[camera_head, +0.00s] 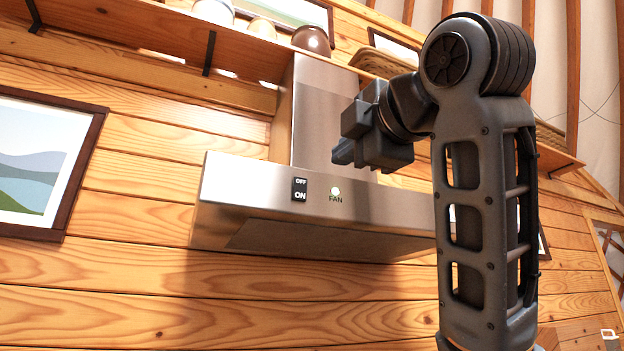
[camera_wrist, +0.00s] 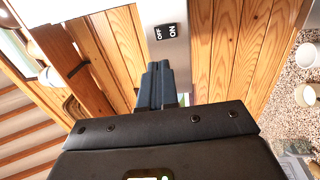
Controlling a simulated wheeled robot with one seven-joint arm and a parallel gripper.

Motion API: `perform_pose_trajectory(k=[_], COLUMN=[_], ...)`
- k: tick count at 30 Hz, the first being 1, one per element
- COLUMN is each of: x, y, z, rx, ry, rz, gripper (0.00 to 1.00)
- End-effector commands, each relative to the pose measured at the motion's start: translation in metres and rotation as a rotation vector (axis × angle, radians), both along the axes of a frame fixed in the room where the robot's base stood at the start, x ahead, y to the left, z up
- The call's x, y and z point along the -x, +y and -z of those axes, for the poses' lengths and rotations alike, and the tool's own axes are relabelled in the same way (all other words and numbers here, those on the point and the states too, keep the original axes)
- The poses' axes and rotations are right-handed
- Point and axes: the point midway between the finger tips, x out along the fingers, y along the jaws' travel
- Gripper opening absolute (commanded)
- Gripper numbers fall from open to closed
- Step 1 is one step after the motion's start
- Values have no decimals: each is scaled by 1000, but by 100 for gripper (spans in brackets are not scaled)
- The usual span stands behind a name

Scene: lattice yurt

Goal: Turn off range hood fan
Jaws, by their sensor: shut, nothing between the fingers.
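The range hood (camera_head: 390,205) is a steel canopy on the wood wall, and part of it shows in the wrist view (camera_wrist: 182,62). On its front face is a black rocker switch (camera_head: 299,189), marked OFF above ON. The switch also shows in the wrist view (camera_wrist: 165,32), beyond the fingertips. I cannot tell which half is pressed in. Right of it, a small round light (camera_head: 335,190) over the word FAN looks pale and lit. My gripper (camera_head: 343,153) is shut and empty, above and right of the switch, apart from it. Its fingers show in the wrist view (camera_wrist: 158,68).
A wooden shelf (camera_head: 170,42) with bowls runs above the hood, near my arm. A framed picture (camera_head: 45,165) hangs at left. In the wrist view, a speckled counter (camera_wrist: 288,78) with white cups (camera_wrist: 307,95) lies at right. The space before the switch looks clear.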

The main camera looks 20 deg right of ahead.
Motion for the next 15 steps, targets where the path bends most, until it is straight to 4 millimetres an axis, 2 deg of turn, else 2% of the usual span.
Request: perform_pose_trajectory(k=[11,15], x=[-1,-12], y=[0,0], z=[-1,-3], rx=[1,-1], ry=[1,4], rz=[0,0], gripper=[0,0])
